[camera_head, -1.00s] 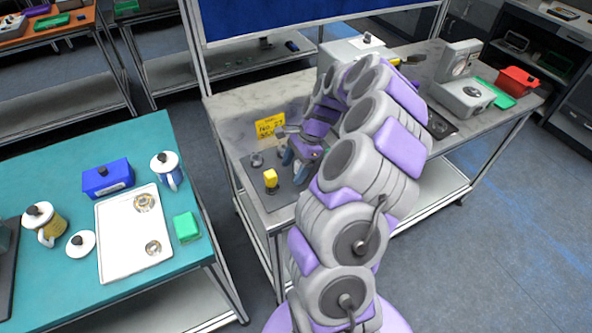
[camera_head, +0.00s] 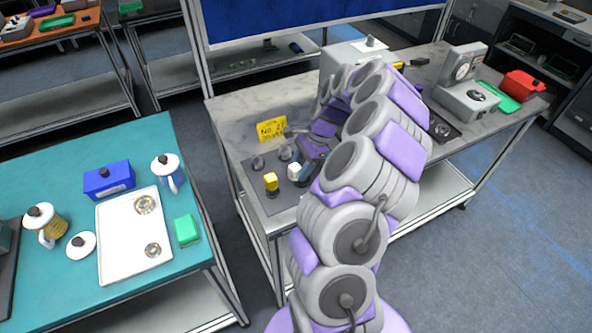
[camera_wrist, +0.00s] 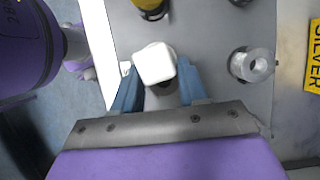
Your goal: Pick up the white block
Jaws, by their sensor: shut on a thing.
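The white block (camera_wrist: 154,63) is small with rounded edges and sits between the two blue fingers of my gripper (camera_wrist: 158,88) in the wrist view. The fingers are shut on it from both sides. In the head view the white block (camera_head: 294,171) shows just left of my gripper (camera_head: 308,170), over the dark grey board (camera_head: 256,192). Whether the block is clear of the board I cannot tell.
A yellow block (camera_head: 271,181) on a peg stands left of the white block. Grey pegs (camera_head: 257,162) stand behind, with a yellow sign (camera_head: 271,129) beyond them. A teal table (camera_head: 60,190) holds a blue box (camera_head: 108,181) and white tray (camera_head: 128,262).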

